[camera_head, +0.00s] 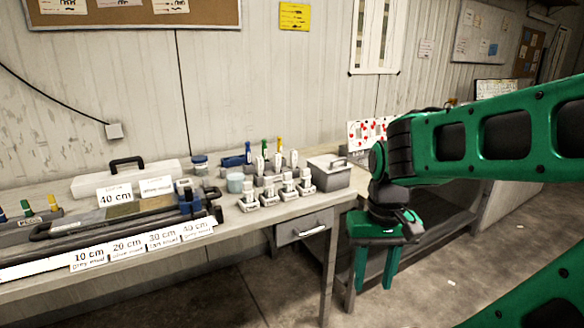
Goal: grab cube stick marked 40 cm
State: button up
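I cannot pick out a cube stick marked 40 cm for sure. Several white upright pieces (287,182) stand on small white bases on the workbench (262,216), and any marks on them are too small to read. A white card reading "40 cm" (115,196) stands at the left by a pale handled case. Another "40 cm" label (196,228) ends the row of labels on the bench's front edge. My gripper (375,286) points down beyond the bench's right end, over the floor. Its green fingers are apart with nothing between them.
A grey lidded box (329,172) stands at the bench's right end, near my gripper. Blue, green and yellow-topped items (264,152) stand behind the white pieces. A long dark core tray (120,226) lies along the left. A drawer (304,228) is under the bench top.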

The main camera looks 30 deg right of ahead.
aim_at(293, 152)
jog(key=u, duration=0.55)
jog(key=k, duration=0.7)
jog(key=u, duration=1)
jog(key=k, duration=0.65)
jog(key=u, duration=0.3)
jog(key=i, duration=0.95)
jog(key=z, duration=0.9)
jog(key=i, duration=1.1)
jog(key=z, duration=1.35)
jog(key=i, duration=1)
jog(key=z, duration=0.45)
